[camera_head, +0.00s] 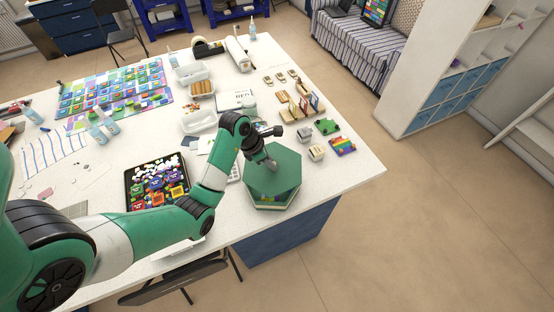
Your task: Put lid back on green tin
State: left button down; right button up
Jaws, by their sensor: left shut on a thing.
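A green hexagonal lid (282,178) is in the head view, near the table's front right edge. My left gripper (270,164) is shut on it from above, near its upper left part. The green tin (265,206) is directly below the lid, which covers most of it from view. A band of coloured pieces shows between the lid and the tin's lower rim, so the lid appears above the tin, with a gap at the front. Whether they touch at the back is hidden. My right gripper is not in view.
A black tray (128,187) of coloured pieces stands left of the tin. White containers (198,121) stand farther back.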

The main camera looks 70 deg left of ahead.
aim_at(267, 169)
pick_arm(q)
jog(key=shift+s+a, duration=0.15)
jog(key=shift+s, duration=0.15)
notch_tip(267, 169, down, 6)
jog(key=b, duration=0.6)
jog(key=shift+w+f+b, duration=0.1)
jog(key=shift+f+b, duration=0.1)
jog(key=shift+b, duration=0.1)
jog(key=shift+f, duration=0.15)
dwell(0.9)
dwell(0.6)
jog(key=shift+c, duration=0.7)
grip_release()
notch_tip(267, 169, up, 7)
jog(key=p, duration=0.7)
